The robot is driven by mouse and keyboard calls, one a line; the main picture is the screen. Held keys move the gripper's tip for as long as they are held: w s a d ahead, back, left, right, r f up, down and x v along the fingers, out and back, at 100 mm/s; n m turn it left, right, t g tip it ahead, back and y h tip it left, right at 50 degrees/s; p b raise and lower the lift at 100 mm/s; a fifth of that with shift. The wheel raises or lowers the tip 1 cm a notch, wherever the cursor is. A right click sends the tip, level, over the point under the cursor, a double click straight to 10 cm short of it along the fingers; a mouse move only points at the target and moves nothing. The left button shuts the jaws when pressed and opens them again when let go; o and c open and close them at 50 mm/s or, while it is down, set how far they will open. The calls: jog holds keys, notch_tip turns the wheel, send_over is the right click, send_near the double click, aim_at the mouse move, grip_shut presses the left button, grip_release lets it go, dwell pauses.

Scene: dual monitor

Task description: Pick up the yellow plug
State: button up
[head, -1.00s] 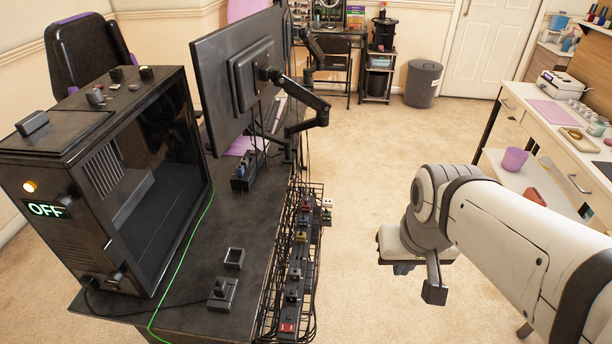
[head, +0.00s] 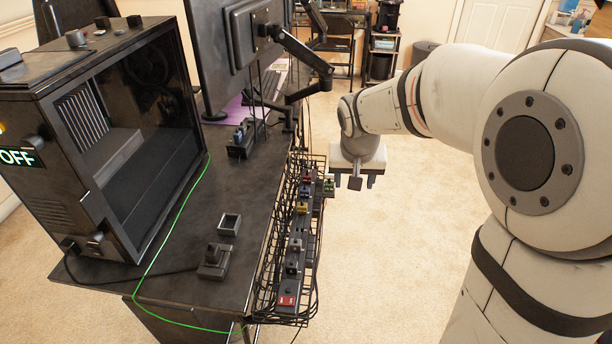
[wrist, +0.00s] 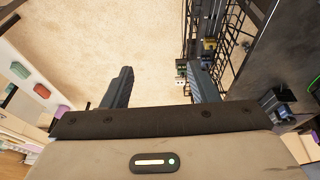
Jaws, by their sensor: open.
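The yellow plug (head: 302,208) sits in a black power strip in the wire basket on the desk's right side, between a blue plug (head: 304,193) and a grey plug (head: 295,244). It appears small in the wrist view (wrist: 209,44), beyond the right finger. My gripper (head: 354,181) is open and empty, to the right of the basket's far end and apart from the yellow plug. In the wrist view its two fingers (wrist: 160,80) stand apart with bare floor between them.
The wire basket (head: 268,290) and loose cables surround the strip. A red plug (head: 307,178) and a green-and-white plug (head: 328,186) sit near its far end. The monitor arm (head: 305,60) overhangs the desk (head: 185,290). Floor right of the basket is clear.

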jog(key=shift+t, duration=0.4)
jog(key=w+a+f+b, duration=0.3)
jog(key=w+f, duration=0.3)
jog(key=f, duration=0.3)
jog(key=w+a+f+b, duration=0.3)
jog(key=w+a+f, duration=0.2)
jog(key=f, duration=0.4)
jog(key=w+a+f+b, duration=0.4)
jog(key=w+f, duration=0.3)
jog(key=f, duration=0.2)
jog(key=shift+w+a+f, duration=0.15)
jog(key=shift+a+f, duration=0.15)
jog(key=shift+f, duration=0.05)
jog(key=shift+r, duration=0.1)
jog(key=c, duration=1.1)
jog(key=shift+o, duration=0.2)
notch_tip(320, 180, up, 10)
jog(key=p, duration=0.2)
jog(key=shift+p, duration=0.4)
notch_tip(320, 180, up, 5)
jog(key=p, duration=0.3)
send_over(302, 205)
jog(key=shift+w+f, duration=0.1)
jog(key=shift+f, duration=0.1)
